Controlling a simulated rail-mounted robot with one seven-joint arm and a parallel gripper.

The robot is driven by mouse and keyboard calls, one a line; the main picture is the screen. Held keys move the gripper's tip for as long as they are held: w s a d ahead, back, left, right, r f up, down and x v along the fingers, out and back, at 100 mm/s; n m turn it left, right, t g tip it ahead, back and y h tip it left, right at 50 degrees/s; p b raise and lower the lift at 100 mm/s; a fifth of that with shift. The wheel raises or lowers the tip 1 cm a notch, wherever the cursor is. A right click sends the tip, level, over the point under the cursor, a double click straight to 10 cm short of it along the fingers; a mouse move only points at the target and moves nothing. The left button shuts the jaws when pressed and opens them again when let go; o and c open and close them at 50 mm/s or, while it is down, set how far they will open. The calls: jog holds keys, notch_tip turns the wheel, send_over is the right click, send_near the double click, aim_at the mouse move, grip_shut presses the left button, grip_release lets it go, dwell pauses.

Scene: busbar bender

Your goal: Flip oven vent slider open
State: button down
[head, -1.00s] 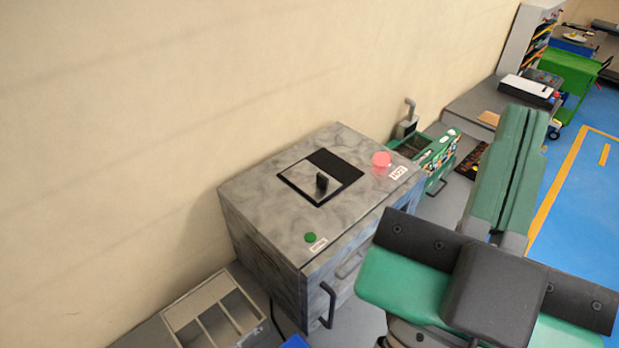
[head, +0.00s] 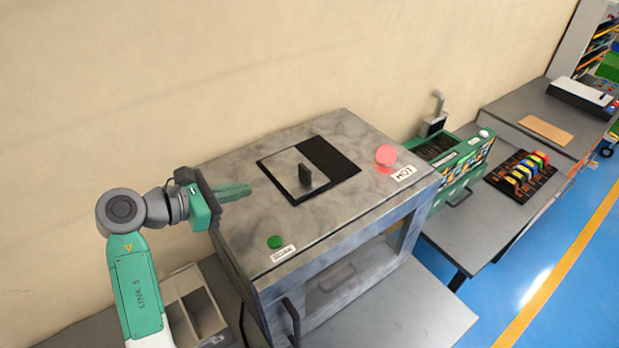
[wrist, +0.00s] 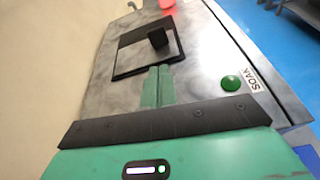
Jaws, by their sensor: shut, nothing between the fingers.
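The grey oven (head: 330,229) stands against the wall. On its top is the vent, a black opening (head: 330,158) on the right, with a grey slider plate (head: 283,172) over the left part. A black upright knob (head: 305,174) stands on the plate; it also shows in the wrist view (wrist: 157,38). My gripper (head: 248,190) is shut and empty over the left part of the oven top. In the wrist view its green fingers (wrist: 158,72) point at the near edge of the vent frame, short of the knob. Whether the fingertips touch the top cannot be told.
A green machine (head: 455,165) stands to the right. The oven's front looks open, with a grey panel (head: 415,300) before it.

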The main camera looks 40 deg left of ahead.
jog(key=shift+s+a+f+n, duration=0.45)
jog(key=shift+a+n, duration=0.05)
jog(key=shift+n, duration=0.1)
send_near(303, 176)
jog(key=x, duration=0.5)
jog(key=shift+w+f, duration=0.15)
jog(key=shift+f, duration=0.05)
jog(key=shift+w+d+p, duration=0.1)
jog(key=shift+w+p, duration=0.2)
jog(key=shift+w, duration=0.25)
